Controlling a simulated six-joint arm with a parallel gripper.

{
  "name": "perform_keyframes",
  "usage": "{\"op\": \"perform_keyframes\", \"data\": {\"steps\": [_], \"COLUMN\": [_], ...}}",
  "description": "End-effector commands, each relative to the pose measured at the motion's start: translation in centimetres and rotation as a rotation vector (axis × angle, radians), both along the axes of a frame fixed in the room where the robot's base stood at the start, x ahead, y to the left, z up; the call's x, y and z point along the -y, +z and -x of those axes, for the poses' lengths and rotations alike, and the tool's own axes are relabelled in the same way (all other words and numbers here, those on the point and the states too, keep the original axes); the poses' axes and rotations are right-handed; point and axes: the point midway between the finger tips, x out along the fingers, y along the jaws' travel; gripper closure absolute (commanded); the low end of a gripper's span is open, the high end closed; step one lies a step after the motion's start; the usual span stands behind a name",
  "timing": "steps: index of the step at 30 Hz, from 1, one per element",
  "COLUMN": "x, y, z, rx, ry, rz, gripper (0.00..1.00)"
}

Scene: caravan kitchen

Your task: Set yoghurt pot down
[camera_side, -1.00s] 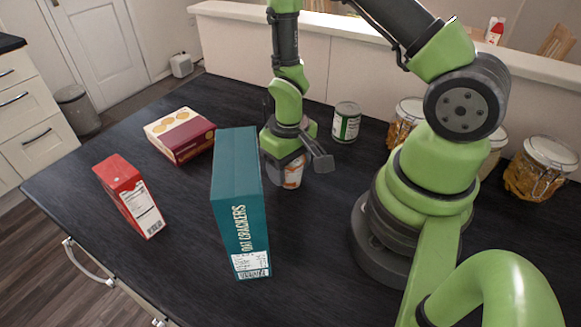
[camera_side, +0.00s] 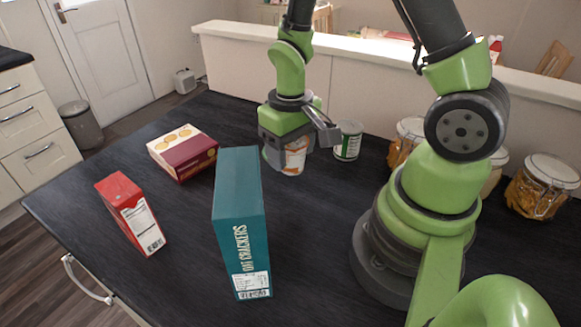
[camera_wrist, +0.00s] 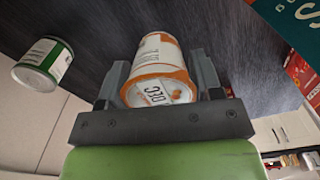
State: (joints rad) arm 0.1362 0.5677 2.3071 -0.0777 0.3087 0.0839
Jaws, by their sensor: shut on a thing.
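The yoghurt pot (camera_side: 295,157) is white with orange bands and printing. My gripper (camera_side: 288,152) is shut around it, and the pot shows below the jaws in the side view. In the wrist view the pot (camera_wrist: 159,72) sits between my two fingers (camera_wrist: 159,78), one on each side. Part of its side is hidden by the jaws in the side view. I cannot tell whether its underside touches the dark worktop (camera_side: 180,235).
A green-and-white tin (camera_side: 347,141) stands just right of the pot. A maroon-and-cream box (camera_side: 183,152), a red box (camera_side: 131,214) and a tall teal Oat Crackers box (camera_side: 240,225) stand to the left. Glass jars (camera_side: 541,187) line the back right. The worktop between boxes and base is clear.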

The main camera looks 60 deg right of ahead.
Motion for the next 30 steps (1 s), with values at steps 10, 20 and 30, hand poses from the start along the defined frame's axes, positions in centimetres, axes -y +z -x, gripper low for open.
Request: {"op": "perform_keyframes", "data": {"steps": [10,20,30], "x": [-0.7,-6.6,-10.4], "y": [1.7,1.7,0.7], "z": [-1.6,-9.2,-11.9], "rx": [0.002,0.0,-0.004], "ry": [0.092,0.648,0.926], "rz": [0.001,-0.001,-0.006], "gripper": [0.67,0.67,0.67]}}
